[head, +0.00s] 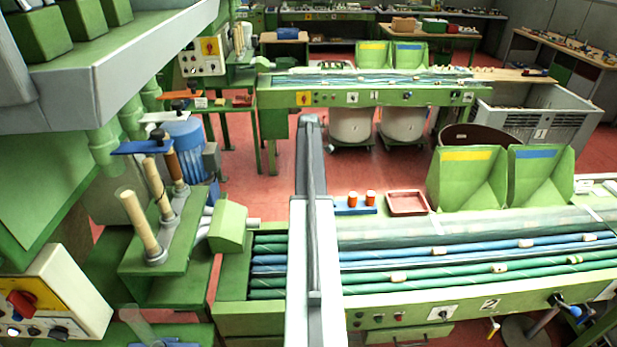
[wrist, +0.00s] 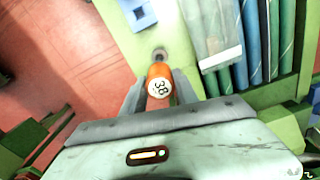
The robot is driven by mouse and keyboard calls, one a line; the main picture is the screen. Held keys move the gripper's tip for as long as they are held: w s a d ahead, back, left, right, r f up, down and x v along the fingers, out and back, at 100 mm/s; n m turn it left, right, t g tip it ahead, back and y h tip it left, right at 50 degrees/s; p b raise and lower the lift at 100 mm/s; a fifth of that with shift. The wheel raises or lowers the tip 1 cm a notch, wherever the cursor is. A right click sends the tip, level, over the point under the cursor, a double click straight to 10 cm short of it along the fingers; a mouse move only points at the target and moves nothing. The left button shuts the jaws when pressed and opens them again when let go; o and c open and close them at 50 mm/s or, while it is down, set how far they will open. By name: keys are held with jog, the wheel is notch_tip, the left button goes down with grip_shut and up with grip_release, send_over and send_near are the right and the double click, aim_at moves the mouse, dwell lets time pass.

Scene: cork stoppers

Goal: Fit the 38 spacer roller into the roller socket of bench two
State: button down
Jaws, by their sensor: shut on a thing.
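The orange 38 spacer roller (wrist: 159,72) has a white label and is held between the grey fingers of my gripper (wrist: 159,88) in the wrist view. The gripper is shut on it. A round grey socket with a dark opening (wrist: 160,52) sits in the green bench surface just beyond the roller's far end. I cannot tell whether the roller touches it. Bench two (head: 465,309), marked 2, is at the lower right in the head view. The gripper and held roller are hidden there.
Two orange-and-white rollers (head: 370,198) stand on a blue holder (head: 343,210) beside a red tray (head: 407,203) at the bench's back edge. Green and blue long rods (head: 400,279) lie along bench two.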

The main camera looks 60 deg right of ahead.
jog(key=shift+s+f+b, duration=0.15)
jog(key=shift+f+b, duration=2.85)
jog(key=shift+f, duration=0.15)
jog(key=shift+d+f+b, duration=0.1)
jog(key=shift+f+b, duration=1.5)
jog(key=shift+f, duration=0.05)
jog(key=c, duration=0.9)
grip_release()
jog(key=shift+o, duration=0.2)
jog(key=shift+r, duration=0.1)
notch_tip(320, 180, up, 8)
jog(key=p, duration=0.8)
jog(key=shift+s, duration=0.1)
